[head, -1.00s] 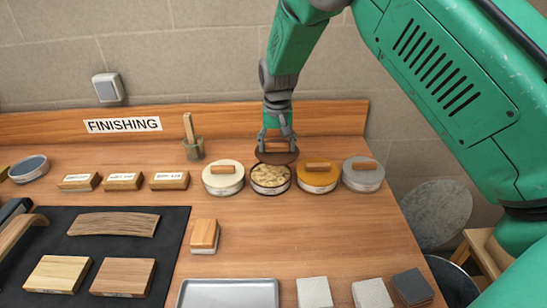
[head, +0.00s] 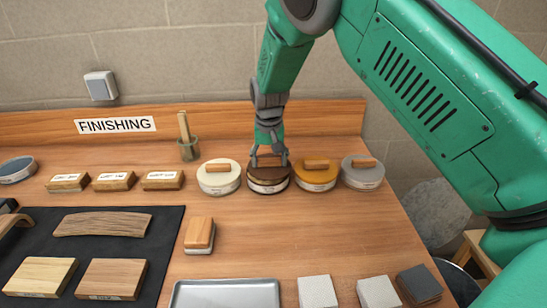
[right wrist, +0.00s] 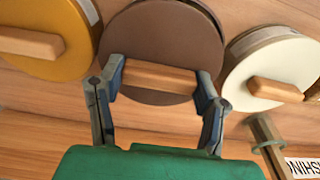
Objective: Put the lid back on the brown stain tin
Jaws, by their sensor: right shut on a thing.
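The brown stain tin (head: 268,188) stands in the row of tins at the back of the bench, between the cream tin and the amber tin. Its brown lid (head: 284,171) lies over the tin's top and covers the opening; whether it is fully seated I cannot tell. My right gripper (head: 268,161) is above it, shut on the lid's wooden handle. In the right wrist view the fingers (right wrist: 158,85) grip the two ends of that handle (right wrist: 158,78), and the brown lid (right wrist: 165,40) looks flat. My left gripper is not in view.
The cream tin (head: 219,180) and the amber tin (head: 317,178) stand close on either side, both lidded. A grey tin (head: 362,174) is further right. A brush in a jar (head: 187,148) stands behind.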

